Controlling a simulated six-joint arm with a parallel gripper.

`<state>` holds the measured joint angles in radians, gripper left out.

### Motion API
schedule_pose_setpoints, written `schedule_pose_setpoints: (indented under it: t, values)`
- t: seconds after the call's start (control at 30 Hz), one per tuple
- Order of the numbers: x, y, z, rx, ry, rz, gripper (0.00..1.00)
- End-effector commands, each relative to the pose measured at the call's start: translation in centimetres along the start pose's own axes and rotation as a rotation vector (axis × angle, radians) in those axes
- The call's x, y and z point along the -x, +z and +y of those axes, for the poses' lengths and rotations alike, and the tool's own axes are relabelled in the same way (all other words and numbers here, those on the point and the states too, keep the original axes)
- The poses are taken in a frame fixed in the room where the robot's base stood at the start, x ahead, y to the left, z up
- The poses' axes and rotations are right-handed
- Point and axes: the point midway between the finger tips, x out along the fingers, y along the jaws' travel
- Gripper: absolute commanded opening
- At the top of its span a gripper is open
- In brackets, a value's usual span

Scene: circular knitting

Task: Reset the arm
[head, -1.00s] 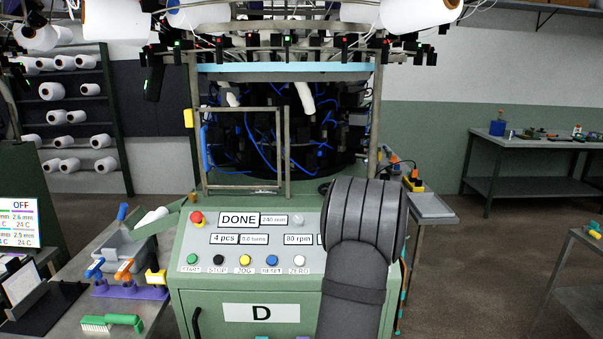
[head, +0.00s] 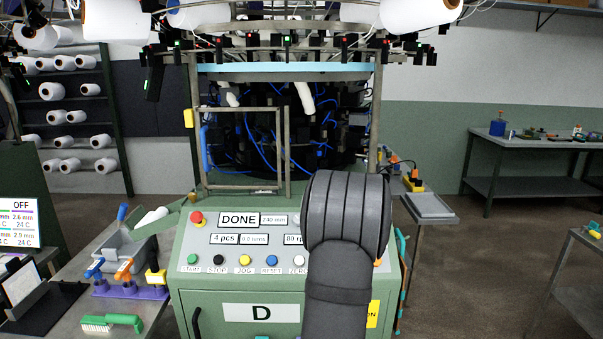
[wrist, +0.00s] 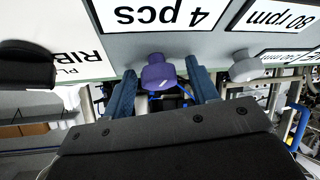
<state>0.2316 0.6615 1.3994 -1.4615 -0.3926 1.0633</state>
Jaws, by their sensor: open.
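My gripper (wrist: 161,88) is open in the wrist view, its two blue fingers apart. A purple knob (wrist: 158,72) appears between the fingertips. Contact with it cannot be told. A grey-white knob (wrist: 245,66) is to the right of the fingers. In the head view my dark arm covers the right part of the green control panel (head: 186,245) and hides the gripper. The panel has green, black, yellow, blue and white buttons, including RESET (head: 270,259). Its display reads DONE (head: 238,220).
The knitting machine's frame and guard (head: 240,150) stand behind the panel. A grey bin (head: 118,245), tools and a green brush (head: 112,322) lie on the left bench. A grey tray (head: 428,206) is at the right. Open floor lies further right.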

Motion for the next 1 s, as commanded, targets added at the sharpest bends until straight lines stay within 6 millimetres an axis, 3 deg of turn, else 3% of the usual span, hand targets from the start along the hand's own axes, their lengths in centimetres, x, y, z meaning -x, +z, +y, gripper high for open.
schedule_pose_setpoints:
  t: [0.47,1.0]
  values:
    - [0.1,0.0,-0.1,-0.207,0.131,0.000,0.54]
    - [8.5,-0.2,-1.0,-0.210,0.136,0.001,0.54]
